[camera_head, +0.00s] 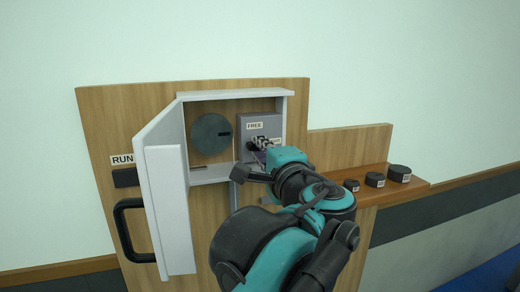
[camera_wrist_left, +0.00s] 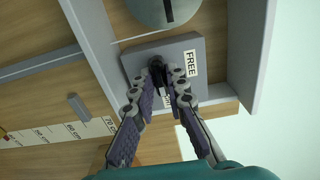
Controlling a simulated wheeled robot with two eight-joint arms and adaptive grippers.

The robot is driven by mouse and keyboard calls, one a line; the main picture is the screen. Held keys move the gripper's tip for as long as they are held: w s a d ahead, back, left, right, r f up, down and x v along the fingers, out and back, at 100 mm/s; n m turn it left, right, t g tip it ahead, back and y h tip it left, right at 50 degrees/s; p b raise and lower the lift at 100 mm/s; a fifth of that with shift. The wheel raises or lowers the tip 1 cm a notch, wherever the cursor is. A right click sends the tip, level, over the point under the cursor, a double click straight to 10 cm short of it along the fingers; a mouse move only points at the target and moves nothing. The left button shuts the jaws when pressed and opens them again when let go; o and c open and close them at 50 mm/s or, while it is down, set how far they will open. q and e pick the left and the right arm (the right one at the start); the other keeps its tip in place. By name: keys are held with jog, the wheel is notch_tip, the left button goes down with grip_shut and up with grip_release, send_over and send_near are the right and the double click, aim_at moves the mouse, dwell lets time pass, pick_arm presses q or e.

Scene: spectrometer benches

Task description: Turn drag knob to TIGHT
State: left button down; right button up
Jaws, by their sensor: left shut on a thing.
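The drag knob (camera_wrist_left: 156,66) is small and black, on a grey plate (camera_wrist_left: 136,63) inside the open white cabinet. The plate also shows in the head view (camera_head: 273,127). A FREE label (camera_wrist_left: 191,63) is on the plate; it also shows in the head view (camera_head: 255,126). A second label (camera_wrist_left: 167,101) is partly hidden by the fingers, and I cannot read it fully. My left gripper (camera_wrist_left: 168,77) is shut on the knob, with a fingertip on either side. In the head view the gripper (camera_head: 256,145) covers most of the knob. My right gripper is not in view.
The cabinet door (camera_head: 165,195) stands open to the left. A dark round disc (camera_head: 211,134) is beside the plate. Several black cylinders (camera_head: 399,173) stand on the wooden shelf (camera_head: 418,187) at right. A black handle (camera_head: 124,232) and RUN label (camera_head: 122,160) are at left. A scale (camera_wrist_left: 70,132) lies near the cabinet.

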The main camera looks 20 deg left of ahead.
pick_arm(q)
jog(key=c, duration=1.5)
grip_release()
jog(key=shift+c, duration=0.2)
jog(key=shift+d, duration=0.1)
jog(key=v, duration=1.2)
